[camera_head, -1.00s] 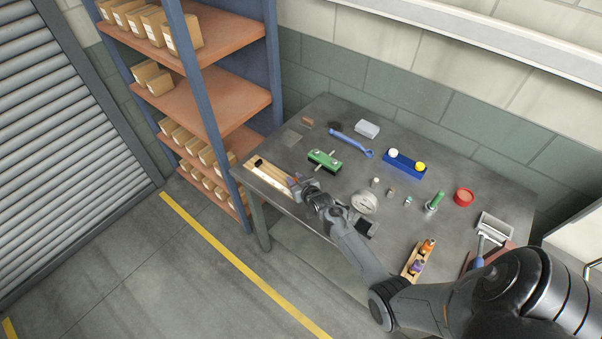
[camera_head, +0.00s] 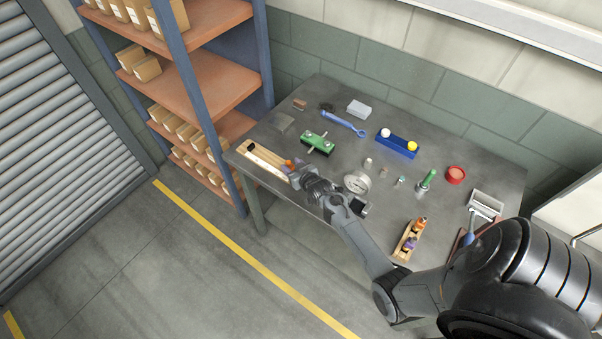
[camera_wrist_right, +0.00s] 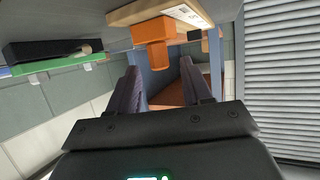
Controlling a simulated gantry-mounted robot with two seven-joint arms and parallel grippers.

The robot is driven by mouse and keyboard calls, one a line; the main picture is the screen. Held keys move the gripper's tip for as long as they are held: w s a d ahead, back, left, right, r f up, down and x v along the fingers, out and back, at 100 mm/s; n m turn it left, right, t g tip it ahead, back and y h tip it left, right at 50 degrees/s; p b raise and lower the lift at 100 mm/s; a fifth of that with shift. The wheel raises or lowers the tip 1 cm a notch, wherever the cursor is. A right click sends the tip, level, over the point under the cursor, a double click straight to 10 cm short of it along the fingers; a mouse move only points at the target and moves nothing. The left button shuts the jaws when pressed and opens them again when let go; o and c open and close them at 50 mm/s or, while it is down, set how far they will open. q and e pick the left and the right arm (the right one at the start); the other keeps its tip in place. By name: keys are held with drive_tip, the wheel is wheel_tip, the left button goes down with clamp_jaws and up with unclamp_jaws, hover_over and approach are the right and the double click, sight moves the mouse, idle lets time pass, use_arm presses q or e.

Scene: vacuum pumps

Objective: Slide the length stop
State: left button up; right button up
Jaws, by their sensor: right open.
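A pale wooden length board (camera_head: 262,164) lies along the left front edge of the table. An orange stop (camera_head: 288,162) sits at its right end, partly covered by my right gripper (camera_head: 294,171). In the right wrist view the board (camera_wrist_right: 172,12) is at the top. The orange stop (camera_wrist_right: 152,52) sticks out from it, just beyond the open fingers (camera_wrist_right: 163,82) of my right gripper. No grip on the stop shows. My left gripper is not in view.
A green block with rods (camera_head: 316,143) lies behind the board. A gauge (camera_head: 357,183) is just right of my gripper. Shelves (camera_head: 205,95) stand left.

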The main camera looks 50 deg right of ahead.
drive_tip(key=v, duration=0.5)
drive_tip(key=shift+s+a, duration=0.1)
drive_tip(key=shift+s, duration=0.1)
drive_tip(key=shift+v, duration=0.95)
